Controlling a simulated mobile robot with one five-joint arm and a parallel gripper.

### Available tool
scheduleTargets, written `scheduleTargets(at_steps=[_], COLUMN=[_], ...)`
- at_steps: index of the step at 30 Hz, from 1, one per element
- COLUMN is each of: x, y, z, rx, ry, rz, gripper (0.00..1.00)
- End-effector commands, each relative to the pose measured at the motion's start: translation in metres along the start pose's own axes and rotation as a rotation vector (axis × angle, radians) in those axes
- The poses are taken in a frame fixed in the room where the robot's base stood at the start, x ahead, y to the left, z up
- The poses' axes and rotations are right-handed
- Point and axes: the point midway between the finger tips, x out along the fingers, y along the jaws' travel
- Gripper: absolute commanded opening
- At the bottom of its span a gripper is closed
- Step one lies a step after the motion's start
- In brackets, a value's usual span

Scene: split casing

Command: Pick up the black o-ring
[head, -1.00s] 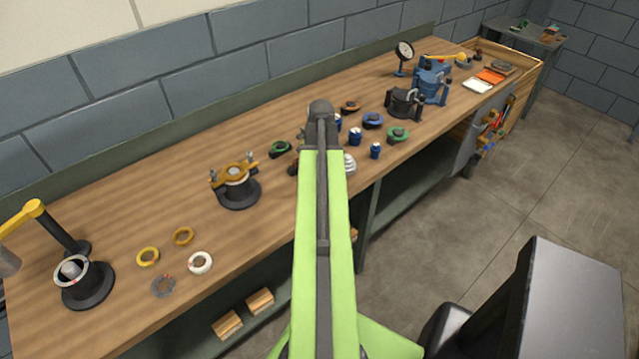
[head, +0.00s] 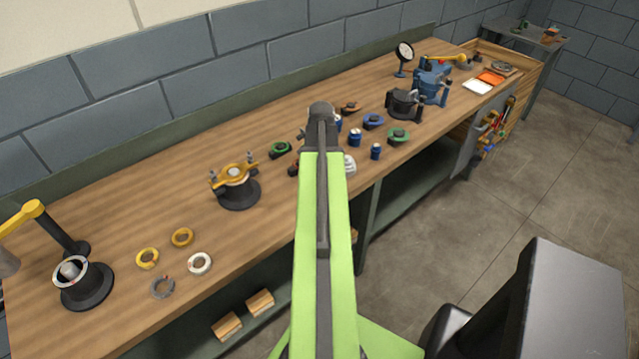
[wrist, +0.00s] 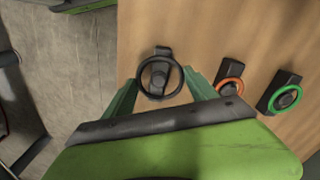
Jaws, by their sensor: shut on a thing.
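The black o-ring (wrist: 140,80) shows in the wrist view as a thin dark ring between my fingertips. My gripper (wrist: 161,79) is shut on it, with one green finger at its left side and one at its right. A small black holder (wrist: 163,51) shows behind and through the ring. I cannot tell whether the ring is clear of the holder. In the head view my own arm hides the ring and the fingers.
An orange ring (wrist: 229,87) and a green ring (wrist: 286,97) sit on black holders to the right in the wrist view. Blue cylinders (head: 355,138) and a black fixture (head: 403,104) stand farther along the wooden bench (head: 290,107). A yellow-topped fixture (head: 236,187) stands left.

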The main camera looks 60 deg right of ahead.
Motion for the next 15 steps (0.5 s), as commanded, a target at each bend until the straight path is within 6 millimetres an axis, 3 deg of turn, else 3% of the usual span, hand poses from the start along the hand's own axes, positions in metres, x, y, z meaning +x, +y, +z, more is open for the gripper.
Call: scheduleTargets(at_steps=[1,6,15], x=[0.0000,0.0000,-0.0020], y=[0.0000,0.0001,0.0001], z=[0.0000,-0.0001,0.0000], rx=[0.000,0.000,0.000], ry=[0.000,0.000,0.000], rz=[0.000,0.000,0.000], gripper=[0.20,0.00,0.00])
